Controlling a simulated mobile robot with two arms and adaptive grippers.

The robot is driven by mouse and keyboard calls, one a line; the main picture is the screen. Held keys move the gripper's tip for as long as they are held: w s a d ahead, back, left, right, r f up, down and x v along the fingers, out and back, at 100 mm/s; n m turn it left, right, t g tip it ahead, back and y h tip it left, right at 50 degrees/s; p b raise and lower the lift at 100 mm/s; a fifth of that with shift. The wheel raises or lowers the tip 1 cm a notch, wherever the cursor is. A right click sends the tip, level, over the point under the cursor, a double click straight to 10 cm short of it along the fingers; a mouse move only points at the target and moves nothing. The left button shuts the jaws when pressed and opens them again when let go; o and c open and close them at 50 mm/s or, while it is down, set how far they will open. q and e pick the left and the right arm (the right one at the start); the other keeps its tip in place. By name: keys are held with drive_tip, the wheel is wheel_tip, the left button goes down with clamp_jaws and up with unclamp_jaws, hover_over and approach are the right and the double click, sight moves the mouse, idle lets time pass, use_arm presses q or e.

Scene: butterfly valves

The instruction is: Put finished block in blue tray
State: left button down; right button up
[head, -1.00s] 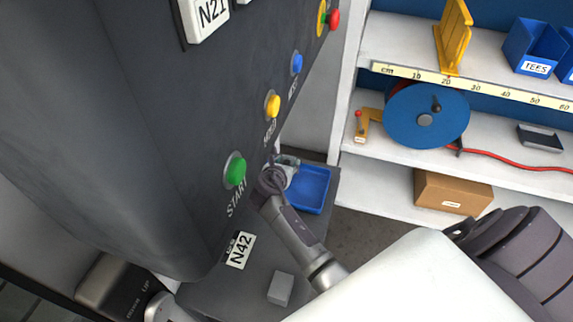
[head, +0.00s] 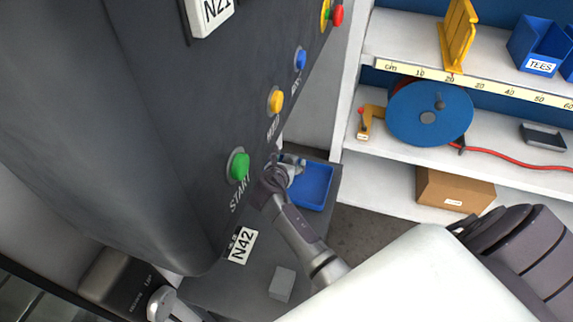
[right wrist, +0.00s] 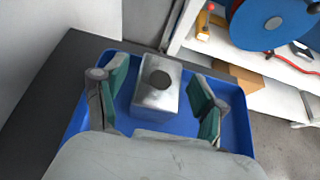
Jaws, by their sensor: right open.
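The finished block (right wrist: 157,98), a grey metal block with a dark round hole in its top, is over the floor of the blue tray (right wrist: 235,133) in the right wrist view. My right gripper (right wrist: 160,96) is open, with one green-padded finger on each side of the block and a gap on both sides. I cannot tell exactly how the block rests. In the head view my right gripper (head: 290,165) is at the back left of the blue tray (head: 314,185), beside the dark machine, and hides the block.
A plain grey block (head: 282,284) stands on the dark machine ledge. The machine's front has a green START button (head: 238,166), close to my right wrist. White shelves with a blue reel (head: 428,118) and a cardboard box (head: 453,190) stand to the right.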

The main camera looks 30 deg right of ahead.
drive_tip(key=v, duration=1.2)
drive_tip(key=shift+b, duration=0.45)
drive_tip(key=shift+a, duration=0.1)
